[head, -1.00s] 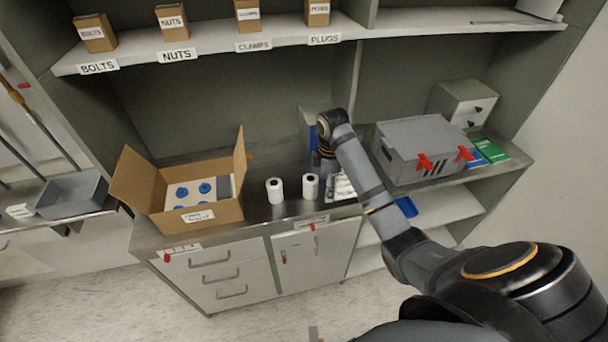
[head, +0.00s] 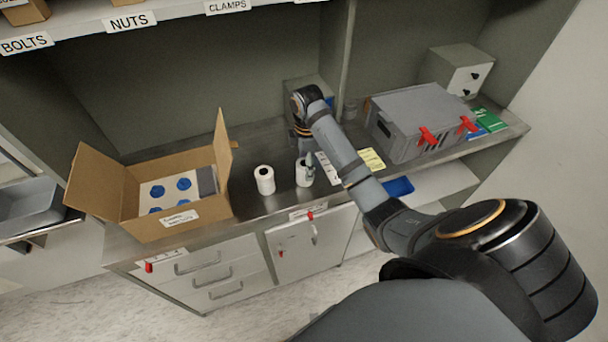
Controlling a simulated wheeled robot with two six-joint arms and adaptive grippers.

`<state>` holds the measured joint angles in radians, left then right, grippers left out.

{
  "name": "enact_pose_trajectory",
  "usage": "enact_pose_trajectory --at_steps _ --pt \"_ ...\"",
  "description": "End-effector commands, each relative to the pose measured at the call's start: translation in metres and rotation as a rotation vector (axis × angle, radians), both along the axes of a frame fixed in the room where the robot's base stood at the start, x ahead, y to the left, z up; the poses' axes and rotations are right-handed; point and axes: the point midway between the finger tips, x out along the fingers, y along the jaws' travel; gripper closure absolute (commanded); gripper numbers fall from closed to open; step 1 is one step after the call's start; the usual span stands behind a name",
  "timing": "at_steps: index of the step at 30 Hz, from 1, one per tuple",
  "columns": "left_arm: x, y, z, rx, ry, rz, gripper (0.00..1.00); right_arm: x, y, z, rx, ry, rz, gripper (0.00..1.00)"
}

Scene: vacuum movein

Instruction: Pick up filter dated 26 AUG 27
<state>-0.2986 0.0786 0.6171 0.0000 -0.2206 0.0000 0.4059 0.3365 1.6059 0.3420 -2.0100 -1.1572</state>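Two white cylindrical filters stand upright on the steel counter. The left filter (head: 264,180) is clear of my arm. The right filter (head: 302,174) is partly covered by my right gripper (head: 306,163), which points down at its top. The fingers are dark and small here, and I cannot tell whether they touch or grip the filter. No date can be read on either filter. My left gripper is not in view.
An open cardboard box (head: 200,211) with blue round-topped items stands at the left. A grey case (head: 420,120) with red latches stands at the right. A yellow note (head: 372,159) lies near my forearm. A labelled shelf runs above. Bare counter lies before the filters.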

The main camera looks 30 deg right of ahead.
Motion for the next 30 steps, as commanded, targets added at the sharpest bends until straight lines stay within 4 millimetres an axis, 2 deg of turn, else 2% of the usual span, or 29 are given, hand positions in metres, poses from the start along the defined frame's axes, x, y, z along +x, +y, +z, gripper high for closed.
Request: enact_pose_trajectory --at_steps 1,3,9,13,19,30 --pt "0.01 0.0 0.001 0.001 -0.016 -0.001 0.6 0.0 0.0 0.0 0.0 -0.001 0.0 0.24" --pt "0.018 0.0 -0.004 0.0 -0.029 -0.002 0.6 0.001 0.0 -0.005 0.0 0.0 0.0 0.24" --pt "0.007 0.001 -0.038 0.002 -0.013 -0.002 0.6 0.005 0.0 -0.037 0.001 0.0 0.001 0.24" --pt "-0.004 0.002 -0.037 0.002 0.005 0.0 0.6 0.005 0.0 -0.049 0.0 0.001 0.001 0.24" --pt "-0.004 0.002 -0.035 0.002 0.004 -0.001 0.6 0.005 0.0 -0.05 0.0 -0.001 0.0 0.24" --pt "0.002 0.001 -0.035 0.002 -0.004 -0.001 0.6 0.005 0.0 -0.05 0.0 -0.001 0.0 0.72"
